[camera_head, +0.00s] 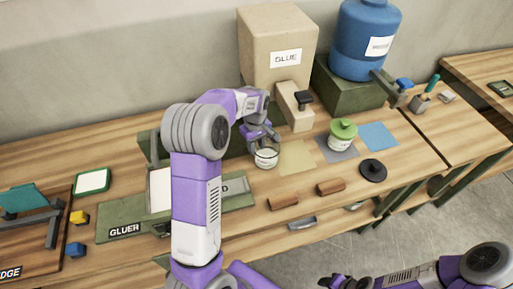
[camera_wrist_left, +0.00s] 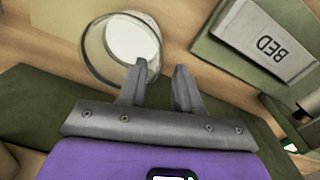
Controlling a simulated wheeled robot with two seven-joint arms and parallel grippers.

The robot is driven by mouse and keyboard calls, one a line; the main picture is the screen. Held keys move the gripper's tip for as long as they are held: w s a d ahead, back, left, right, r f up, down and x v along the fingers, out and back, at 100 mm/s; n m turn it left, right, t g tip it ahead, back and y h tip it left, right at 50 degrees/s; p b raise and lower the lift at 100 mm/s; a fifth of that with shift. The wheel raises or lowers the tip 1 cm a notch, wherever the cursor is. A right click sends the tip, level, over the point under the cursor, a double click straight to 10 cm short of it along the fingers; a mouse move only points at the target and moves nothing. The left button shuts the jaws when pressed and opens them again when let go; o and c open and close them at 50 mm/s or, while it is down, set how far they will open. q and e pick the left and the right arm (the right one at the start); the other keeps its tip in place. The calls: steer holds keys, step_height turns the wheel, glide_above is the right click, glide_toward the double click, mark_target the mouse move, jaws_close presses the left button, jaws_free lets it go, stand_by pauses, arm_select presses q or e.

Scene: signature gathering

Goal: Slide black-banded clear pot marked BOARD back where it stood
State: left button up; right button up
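A clear pot (camera_head: 266,158) with a dark rim and pale contents stands on the bench, just left of a tan square; its marking is too small to read. In the left wrist view the clear pot (camera_wrist_left: 96,48) is seen from above. My left gripper (camera_head: 264,136) is over the pot. Its fingers (camera_wrist_left: 161,68) are apart with nothing clearly clamped; one fingertip overlaps the pot's rim and the other is outside it. I cannot tell if they touch. My right gripper (camera_head: 336,282) is low at the bottom edge, far from the pot, its opening unclear.
A tan square (camera_head: 297,157), grey square (camera_head: 338,149) and blue square (camera_head: 379,136) lie rightward. A green-lidded pot (camera_head: 342,134) stands on the grey one. A black lid (camera_head: 373,170) and brown blocks (camera_head: 284,201) lie in front. The GLUE box (camera_head: 277,45) stands behind.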

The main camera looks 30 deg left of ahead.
mark_target(257, 165)
arm_select(q)
steer(key=shift+w+f+b, duration=0.1)
steer(key=shift+f+b, duration=0.3)
steer(key=shift+f, duration=3.35)
steer(key=shift+c, duration=0.2)
jaws_close()
